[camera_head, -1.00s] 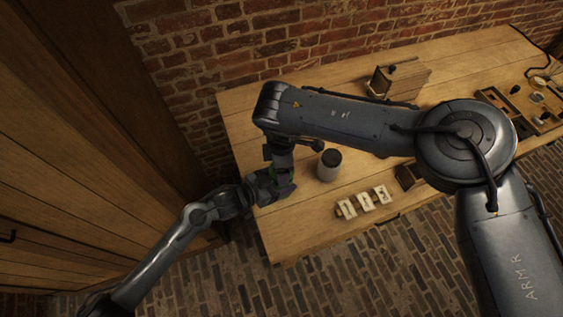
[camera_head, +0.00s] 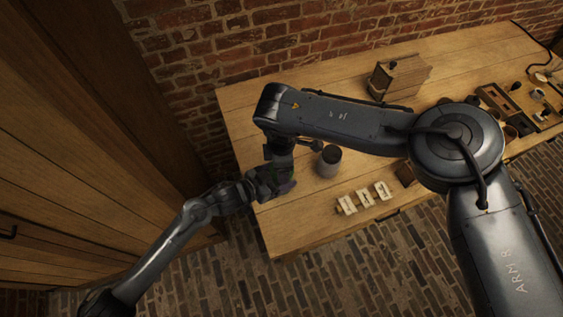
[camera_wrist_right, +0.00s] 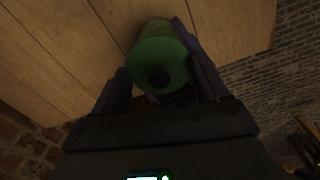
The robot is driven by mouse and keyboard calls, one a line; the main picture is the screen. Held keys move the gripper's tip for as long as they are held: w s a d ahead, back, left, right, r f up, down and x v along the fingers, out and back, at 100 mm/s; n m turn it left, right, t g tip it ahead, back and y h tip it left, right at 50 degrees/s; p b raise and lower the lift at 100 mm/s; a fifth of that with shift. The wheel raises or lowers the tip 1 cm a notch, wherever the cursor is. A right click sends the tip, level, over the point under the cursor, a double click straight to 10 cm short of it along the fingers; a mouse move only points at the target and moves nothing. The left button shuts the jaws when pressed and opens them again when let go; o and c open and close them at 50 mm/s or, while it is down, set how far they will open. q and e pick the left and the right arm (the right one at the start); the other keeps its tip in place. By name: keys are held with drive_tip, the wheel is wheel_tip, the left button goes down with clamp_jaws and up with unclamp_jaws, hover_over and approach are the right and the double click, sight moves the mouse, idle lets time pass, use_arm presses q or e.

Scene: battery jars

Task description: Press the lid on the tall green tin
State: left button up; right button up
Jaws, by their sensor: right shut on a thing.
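In the right wrist view the green lid (camera_wrist_right: 162,62) with a dark round knob (camera_wrist_right: 159,78) sits between the fingers of my right gripper (camera_wrist_right: 150,46), which is shut on it. The green tin (camera_wrist_right: 153,28) shows just beyond the lid, in line with it; I cannot tell whether the lid is fully seated. In the head view my right gripper (camera_head: 279,160) points down from above at the table's left end. My left gripper (camera_head: 278,187) is low beside the tin, coming from the left. Its fingers are mostly hidden, so its grip is unclear.
A grey jar with a dark top (camera_head: 329,162) stands close to the right of the grippers. Several pale blocks (camera_head: 364,197) lie near the front edge. A wooden box (camera_head: 399,76) stands at the back. A tray of small parts (camera_head: 520,105) lies at the far right.

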use_arm(q)
drive_tip(key=shift+w, duration=0.1)
use_arm(e)
drive_tip(key=shift+f, duration=0.95)
idle(0.7)
use_arm(q)
drive_tip(key=shift+r, duration=0.1)
use_arm(e)
drive_tip(key=shift+s+r, duration=0.15)
drive_tip(key=shift+r, duration=0.35)
drive_tip(key=shift+r, duration=0.4)
idle(0.8)
